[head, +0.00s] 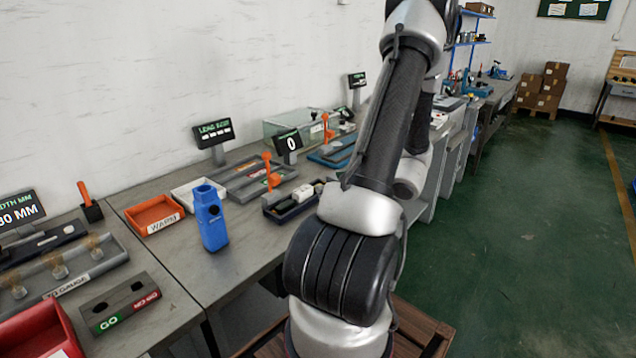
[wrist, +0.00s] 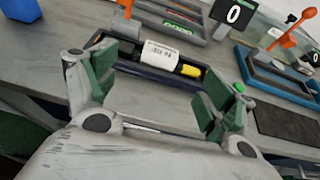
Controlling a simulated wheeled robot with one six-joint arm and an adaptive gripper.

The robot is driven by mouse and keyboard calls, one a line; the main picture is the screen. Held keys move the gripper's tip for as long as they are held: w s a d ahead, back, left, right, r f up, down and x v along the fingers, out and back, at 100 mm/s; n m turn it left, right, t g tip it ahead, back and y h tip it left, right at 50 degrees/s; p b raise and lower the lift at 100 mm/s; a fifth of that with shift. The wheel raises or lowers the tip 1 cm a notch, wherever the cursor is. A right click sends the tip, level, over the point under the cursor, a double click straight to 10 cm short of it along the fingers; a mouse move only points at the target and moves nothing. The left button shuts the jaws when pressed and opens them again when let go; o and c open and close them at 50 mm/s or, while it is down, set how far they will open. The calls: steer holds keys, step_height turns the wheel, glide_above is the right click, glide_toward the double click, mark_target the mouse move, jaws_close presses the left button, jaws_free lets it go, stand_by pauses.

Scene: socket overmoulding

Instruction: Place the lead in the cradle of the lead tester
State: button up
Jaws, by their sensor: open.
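My gripper (wrist: 175,72) is open in the wrist view, with its green-padded fingers spread to either side of a dark tray (wrist: 130,68). A white labelled piece (wrist: 160,54) and a yellow-ended piece (wrist: 189,71) lie in the tray between the fingers; I cannot tell for sure whether they are the lead. The same tray is left of my arm in the head view (head: 280,216). Behind it is a grey fixture (head: 245,180) with an orange lever (head: 268,172), beside a display (head: 213,134) whose text seems to begin with LEAD; it is probably the lead tester. My arm hides the gripper in the head view.
A counter reading 0 (head: 288,142) stands behind. A blue fixture (wrist: 275,75) is right of the tray. Bench surface (head: 240,255) in front of the blue holder is clear.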

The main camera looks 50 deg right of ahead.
steer(key=s+a+r+n+g+y, duration=0.1)
steer(key=a+r+n+g+y, duration=0.4)
steer(key=a+n, duration=0.55)
steer(key=s+a+r+n+g, duration=0.1)
steer(key=a+r+n+g, duration=0.2)
steer(key=a+r+n, duration=0.7)
steer(key=s+a+r+n+g+h, duration=0.1)
steer(key=s+a+r+n+h, duration=0.5)
steer(key=n, duration=0.8)
steer(key=s, duration=0.3)
steer(key=shift+s+a, duration=0.25)
steer(key=shift+s, duration=0.1)
